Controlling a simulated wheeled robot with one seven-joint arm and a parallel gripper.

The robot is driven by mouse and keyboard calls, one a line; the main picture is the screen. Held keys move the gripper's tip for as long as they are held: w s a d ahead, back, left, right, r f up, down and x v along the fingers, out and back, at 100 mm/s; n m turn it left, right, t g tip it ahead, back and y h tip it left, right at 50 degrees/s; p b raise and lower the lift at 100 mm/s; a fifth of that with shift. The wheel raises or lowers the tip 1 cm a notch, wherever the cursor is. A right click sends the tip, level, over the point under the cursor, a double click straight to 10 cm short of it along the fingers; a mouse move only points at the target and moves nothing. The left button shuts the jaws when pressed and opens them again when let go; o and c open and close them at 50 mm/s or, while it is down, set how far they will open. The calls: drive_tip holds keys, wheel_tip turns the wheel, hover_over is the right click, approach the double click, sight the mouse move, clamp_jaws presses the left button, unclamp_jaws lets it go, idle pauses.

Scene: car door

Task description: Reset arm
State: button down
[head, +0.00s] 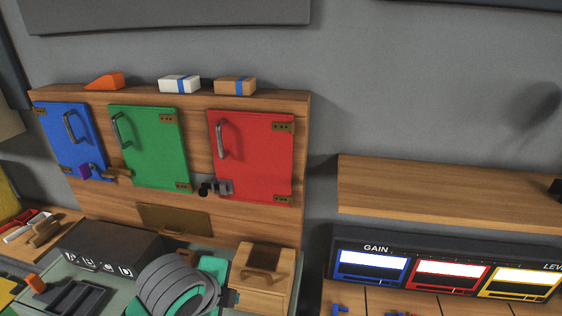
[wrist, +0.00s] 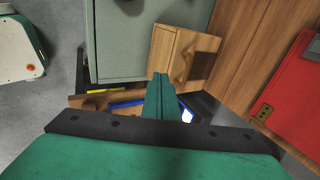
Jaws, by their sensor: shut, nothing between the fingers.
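My gripper (wrist: 160,78) shows in the wrist view with its two green fingers together, shut and empty. Its dark mounting bar and wide green body fill the bottom of that view. The fingertips appear in front of a wooden drawer box (wrist: 188,62) and touch nothing that I can make out. In the head view my arm's grey ribbed and green part (head: 178,288) is at the bottom, left of the same box (head: 262,275). The fingers cannot be made out there.
A wooden panel (head: 240,228) carries shut blue (head: 65,140), green (head: 150,150) and red (head: 252,155) doors. Small blocks sit on top. A black box (head: 110,250) stands left of my arm. At right are a wooden shelf (head: 450,195) and a GAIN display (head: 370,268).

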drive_tip(key=w+d+r+n+t+h, duration=0.2)
drive_tip(key=w+d+n+t+h, duration=0.15)
drive_tip(key=d, duration=0.45)
drive_tip(key=w+d+r+n+t+h, duration=0.3)
drive_tip(key=w+d+n+t, duration=0.15)
drive_tip(key=d, duration=0.45)
drive_tip(key=s+a+f+n+t+y, duration=0.1)
drive_tip(key=s+f+n+t+y, duration=0.2)
drive_tip(key=s+f+n+y, duration=0.9)
drive_tip(key=s+a+f+h, duration=0.1)
drive_tip(key=s+f, duration=0.2)
drive_tip(key=s, duration=0.5)
drive_tip(key=s+a+f+g+h, duration=0.1)
drive_tip(key=s+f, duration=0.3)
drive_tip(key=s, duration=0.4)
drive_tip(key=s+a+f+h, duration=0.1)
drive_tip(key=s+a+f, duration=0.2)
drive_tip(key=s, duration=0.5)
drive_tip(key=shift+s+f+h, duration=0.25)
drive_tip(key=shift+f+h, duration=0.1)
